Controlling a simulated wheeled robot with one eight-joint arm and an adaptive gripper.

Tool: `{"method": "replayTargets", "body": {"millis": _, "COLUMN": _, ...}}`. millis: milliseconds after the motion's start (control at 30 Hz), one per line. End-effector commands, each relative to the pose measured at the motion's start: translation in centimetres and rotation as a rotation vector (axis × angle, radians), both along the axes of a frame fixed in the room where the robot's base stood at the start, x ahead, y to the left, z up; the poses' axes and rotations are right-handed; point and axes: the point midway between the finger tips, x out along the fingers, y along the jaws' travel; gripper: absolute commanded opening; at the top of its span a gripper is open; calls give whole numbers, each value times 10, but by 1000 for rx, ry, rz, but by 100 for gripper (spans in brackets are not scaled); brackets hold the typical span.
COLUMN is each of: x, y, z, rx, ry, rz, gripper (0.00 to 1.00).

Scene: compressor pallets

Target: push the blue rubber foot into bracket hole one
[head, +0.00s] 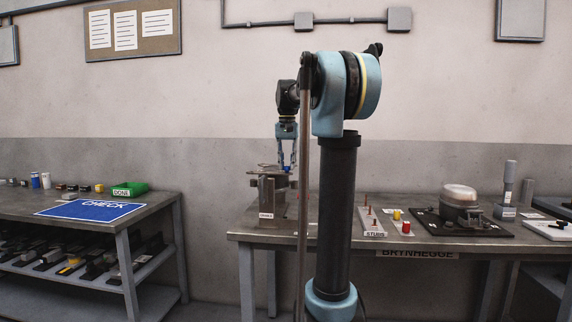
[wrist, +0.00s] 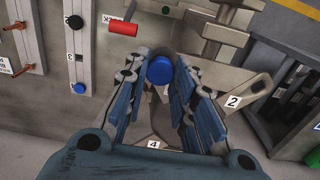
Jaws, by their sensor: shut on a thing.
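My gripper (wrist: 160,66) is shut on the blue rubber foot (wrist: 160,71), whose round blue face shows between the fingertips. Beneath it is the pale metal bracket (wrist: 240,101), with labels 2 and 4 on its visible arms. Label 1 and its hole are not visible; the gripper and foot cover that part. I cannot tell whether the foot touches the bracket. In the head view my gripper (head: 287,160) points straight down just above the bracket (head: 262,171), which sits on a grey clamp fixture (head: 270,195) on the bench.
A red-handled rod (wrist: 123,29) lies close to the left fingertip. In the head view, a stud strip (head: 371,222) and a compressor (head: 460,205) stand to the right; a separate check table (head: 165,205) is left.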

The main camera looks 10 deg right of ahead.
Motion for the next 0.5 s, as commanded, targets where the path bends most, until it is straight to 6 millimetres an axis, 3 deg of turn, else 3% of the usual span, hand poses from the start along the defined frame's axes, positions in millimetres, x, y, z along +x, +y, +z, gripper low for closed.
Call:
{"method": "replayTargets", "body": {"millis": 467, "x": 0, "y": 0, "z": -9, "rx": 0, "ry": 0, "rz": 0, "gripper": 0}}
{"method": "replayTargets", "body": {"millis": 500, "x": 0, "y": 0, "z": -9, "rx": 0, "ry": 0, "rz": 0, "gripper": 31}}
